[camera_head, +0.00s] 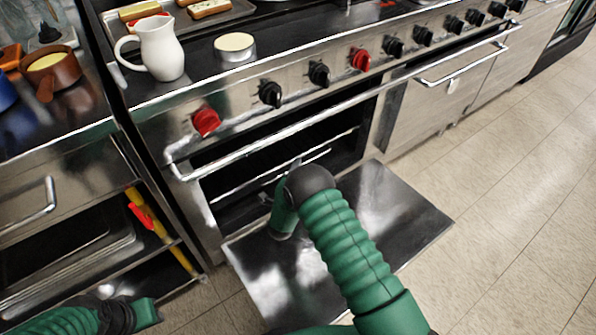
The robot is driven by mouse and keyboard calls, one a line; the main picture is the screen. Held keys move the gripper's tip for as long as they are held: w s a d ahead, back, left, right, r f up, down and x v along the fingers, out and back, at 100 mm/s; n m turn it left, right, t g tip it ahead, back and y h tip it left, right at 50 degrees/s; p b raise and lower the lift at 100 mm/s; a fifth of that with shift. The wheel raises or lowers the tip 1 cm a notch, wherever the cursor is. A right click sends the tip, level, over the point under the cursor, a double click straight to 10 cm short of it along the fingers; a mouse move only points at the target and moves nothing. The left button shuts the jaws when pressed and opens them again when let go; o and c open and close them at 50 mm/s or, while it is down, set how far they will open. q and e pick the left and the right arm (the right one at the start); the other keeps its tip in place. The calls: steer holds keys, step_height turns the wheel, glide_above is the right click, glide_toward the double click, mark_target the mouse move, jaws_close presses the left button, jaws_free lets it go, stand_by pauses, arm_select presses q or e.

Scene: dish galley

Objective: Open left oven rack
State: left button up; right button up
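The left oven (210,215) of the steel range is open at the front, with a dark inside. A flat steel door panel (400,215) lies folded down in front of it. A thin bright rack edge (318,155) crosses inside the opening. My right gripper (284,215) is at the opening, above the door panel, below the long handle bar. My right forearm and wrist hide part of the rack and door. Its fingertips are not clear, nor whether it touches the rack. My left gripper (146,313) is low at the left, away from the oven; its fingers are unclear.
The range's front carries red and black knobs (206,121). A white pitcher (160,48) and a round tin (235,47) stand on top. A steel cabinet with a shelf of trays (70,265) is at left. Tiled floor (510,220) is clear at right.

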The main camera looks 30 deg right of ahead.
steer(key=shift+w+d, duration=0.4)
steer(key=shift+w, duration=0.05)
steer(key=c, duration=0.6)
jaws_close()
steer(key=shift+a+f, duration=0.1)
steer(key=shift+f, duration=0.05)
stand_by(0.4)
